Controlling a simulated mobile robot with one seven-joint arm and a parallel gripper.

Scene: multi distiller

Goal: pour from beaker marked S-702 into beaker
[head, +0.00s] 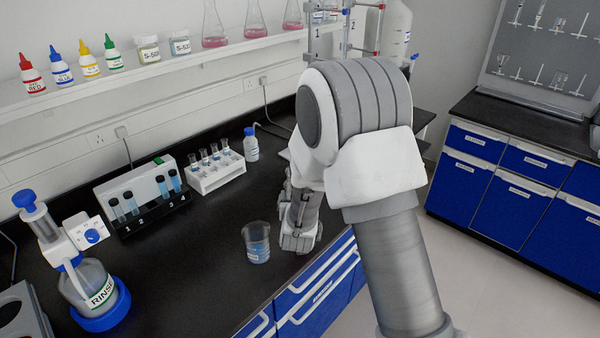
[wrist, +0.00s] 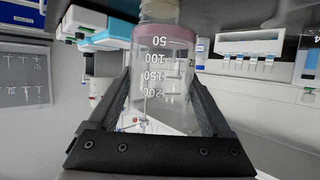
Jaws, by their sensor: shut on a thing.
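My gripper (wrist: 160,88) is shut on a clear beaker (wrist: 160,72) in the wrist view, with one dark finger on each side. This beaker has white graduations from 50 to 200 and a pinkish band of liquid at its 50 end. Its S-702 mark does not show. In the head view my arm hides most of the gripper and I cannot make out the held beaker. Another clear beaker (head: 257,243), with a little bluish content and white markings, stands upright near the counter's front edge, just left of my gripper.
The black counter (head: 185,285) is clear left of the standing beaker. A RINSE bottle (head: 90,288), a numbered tube device (head: 145,195), a white tube rack (head: 215,172) and a small blue-capped bottle (head: 251,145) stand on it. A shelf (head: 150,73) above holds bottles and flasks.

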